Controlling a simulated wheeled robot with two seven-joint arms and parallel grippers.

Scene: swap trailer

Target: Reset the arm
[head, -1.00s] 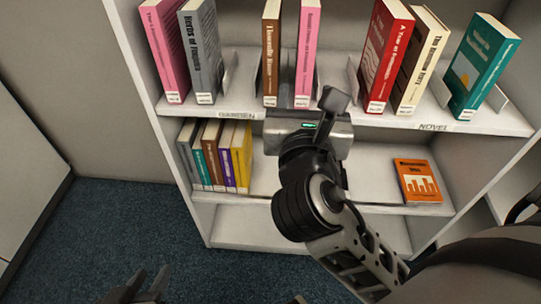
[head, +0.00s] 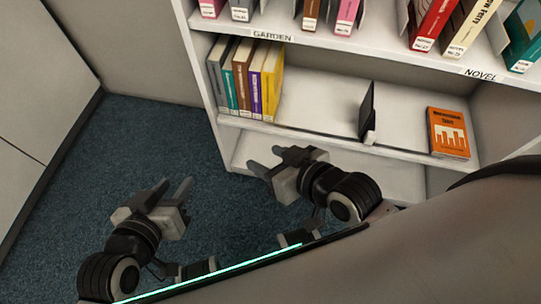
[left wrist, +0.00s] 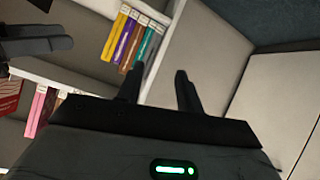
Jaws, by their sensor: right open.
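My left gripper (head: 172,187) is low on the left in the head view, over the blue carpet. Its two fingers stand apart with nothing between them, and they also show apart in the left wrist view (left wrist: 160,72). My right gripper (head: 268,159) is to the right of it, in front of the bookcase's bottom shelf. It is open and empty, its fingers pointing up and left. Both grippers are clear of the books.
The white bookcase (head: 203,92) holds several upright books (head: 247,78) at the left of its lower shelf. A dark bookend (head: 367,112) and an orange book (head: 448,132) are further right. Carpet (head: 130,140) is open at left.

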